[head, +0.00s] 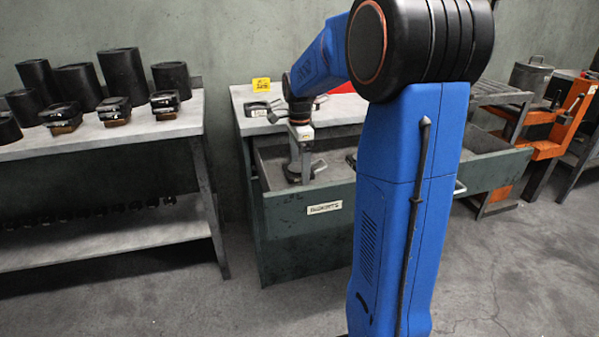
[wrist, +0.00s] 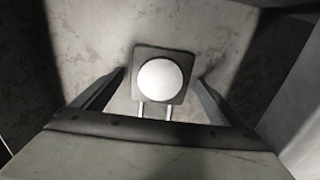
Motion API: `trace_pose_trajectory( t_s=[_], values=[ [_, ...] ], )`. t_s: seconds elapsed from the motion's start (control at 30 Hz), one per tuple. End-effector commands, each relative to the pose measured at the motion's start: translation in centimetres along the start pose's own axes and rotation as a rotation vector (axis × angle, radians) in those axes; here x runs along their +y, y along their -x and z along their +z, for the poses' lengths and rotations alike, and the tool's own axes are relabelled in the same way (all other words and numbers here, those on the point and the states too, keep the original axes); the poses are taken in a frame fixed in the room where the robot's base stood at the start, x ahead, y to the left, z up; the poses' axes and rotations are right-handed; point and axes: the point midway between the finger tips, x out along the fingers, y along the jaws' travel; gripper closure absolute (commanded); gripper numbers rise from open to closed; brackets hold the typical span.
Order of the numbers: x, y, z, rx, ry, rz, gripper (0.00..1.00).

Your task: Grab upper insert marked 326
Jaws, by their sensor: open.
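My gripper (head: 301,158) points down into the open drawer (head: 400,204) in the head view. In the wrist view my gripper (wrist: 160,77) is open, with one finger to the left and one to the right of a dark, square-edged insert (wrist: 141,55). The insert has a round pale face and two light pins on its near side. Gaps show between the fingers and the insert. In the head view a dark insert (head: 318,166) lies at the fingertips, partly hidden by them. No number 326 is legible on it. My arm hides the drawer's middle.
The drawer walls stand close around my gripper. A clamp-like dark part (head: 262,108) and a yellow sign (head: 261,84) are on the cabinet top behind. A left bench (head: 160,126) holds dark cylinders (head: 121,73) and several inserts (head: 165,103). An orange stand (head: 556,140) is at right.

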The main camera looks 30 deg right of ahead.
Motion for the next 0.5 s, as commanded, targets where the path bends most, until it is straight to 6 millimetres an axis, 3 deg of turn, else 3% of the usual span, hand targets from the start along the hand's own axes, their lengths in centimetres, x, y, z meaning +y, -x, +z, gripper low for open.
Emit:
trace_pose_trajectory(
  t_s=[0.07, 0.1, 0.43, 0.5],
  values=[
    [0.00, 0.02, 0.00, 0.000, 0.000, 0.000, 0.08],
    [0.00, 0.02, 0.00, 0.000, 0.000, 0.000, 0.13],
    [0.00, 0.04, 0.00, 0.000, 0.000, 0.000, 0.92],
    [-0.05, 0.16, 0.00, 0.000, 0.000, -0.002, 0.92]
  ],
)
